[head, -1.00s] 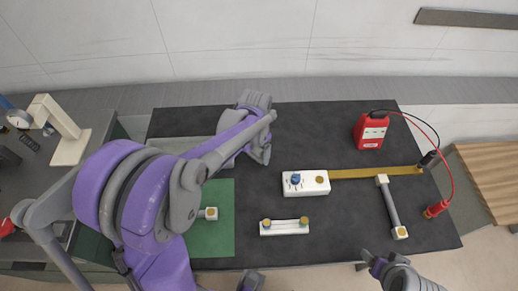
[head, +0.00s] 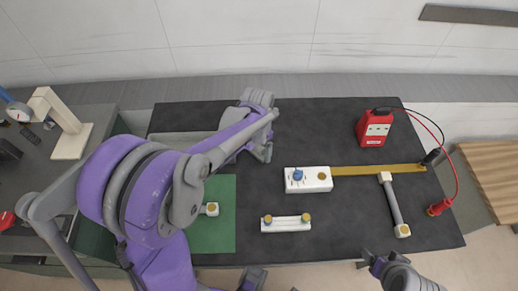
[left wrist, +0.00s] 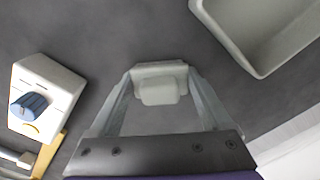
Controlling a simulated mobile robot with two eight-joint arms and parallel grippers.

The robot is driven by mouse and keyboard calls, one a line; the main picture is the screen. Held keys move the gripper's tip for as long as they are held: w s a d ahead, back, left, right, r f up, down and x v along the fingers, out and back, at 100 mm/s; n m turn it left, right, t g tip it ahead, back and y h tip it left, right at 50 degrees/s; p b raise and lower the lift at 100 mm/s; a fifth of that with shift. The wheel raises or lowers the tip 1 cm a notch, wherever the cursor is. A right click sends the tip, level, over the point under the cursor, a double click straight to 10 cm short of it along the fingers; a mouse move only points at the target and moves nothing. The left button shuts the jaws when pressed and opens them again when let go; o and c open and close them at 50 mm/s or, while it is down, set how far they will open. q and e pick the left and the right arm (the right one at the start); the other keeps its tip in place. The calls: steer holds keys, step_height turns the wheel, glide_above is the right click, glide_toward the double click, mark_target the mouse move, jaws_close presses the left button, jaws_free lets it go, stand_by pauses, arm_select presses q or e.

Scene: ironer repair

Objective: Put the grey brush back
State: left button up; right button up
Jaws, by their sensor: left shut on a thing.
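My left gripper (head: 262,150) is over the dark bench top, pointing down. In the left wrist view its two fingers (left wrist: 160,88) are shut on a pale grey block, which I take to be the grey brush (left wrist: 160,92). In the head view the brush is hidden by the hand. A pale grey open tray (left wrist: 228,38) lies beyond the fingertips to the right in the wrist view. In the head view the grey tray (head: 185,142) is left of the hand, partly covered by my arm. My right gripper (head: 372,262) is at the bench's front edge, its opening unclear.
A white block with a blue knob (head: 318,181) stands right of the hand, joined to a brass strip (head: 375,170). A white bar with brass ends (head: 286,225), a grey rod (head: 392,205), a red meter (head: 374,128) with leads and a green mat (head: 222,235) share the bench.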

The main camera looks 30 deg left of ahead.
arm_select(q)
steer(key=shift+f, duration=0.1)
steer(key=o, duration=1)
step_height(320, 180, up, 11)
steer(key=shift+s+f+p, duration=0.1)
steer(key=shift+p, duration=0.4)
